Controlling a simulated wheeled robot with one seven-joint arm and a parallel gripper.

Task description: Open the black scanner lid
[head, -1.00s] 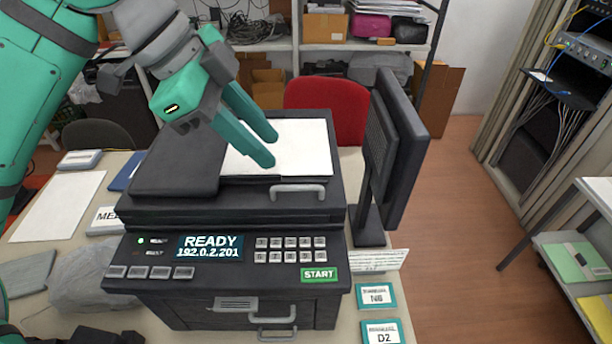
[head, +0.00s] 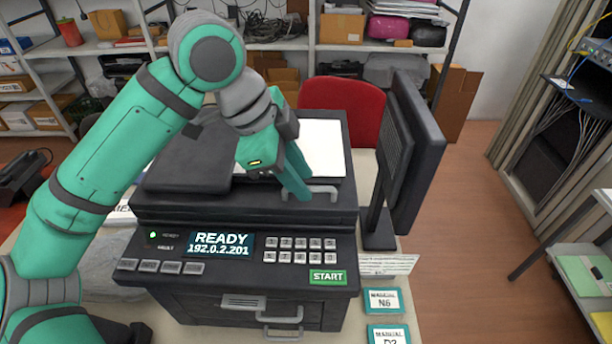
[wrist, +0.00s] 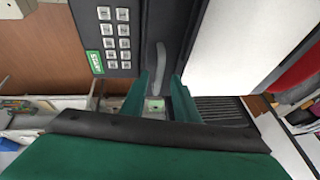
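My gripper (head: 303,195) is just above and beside the left end of this handle. In the wrist view my two green fingers (wrist: 160,85) are apart, with the handle ahead between their tips. I cannot tell whether they touch it. Nothing is visibly held.
The front panel shows a READY display (head: 220,244), keypad (head: 300,250) and green START button (head: 328,276). A black monitor (head: 400,150) stands close on the right. A red chair (head: 350,105) is behind. Teal-edged manuals (head: 383,301) lie at the front right.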

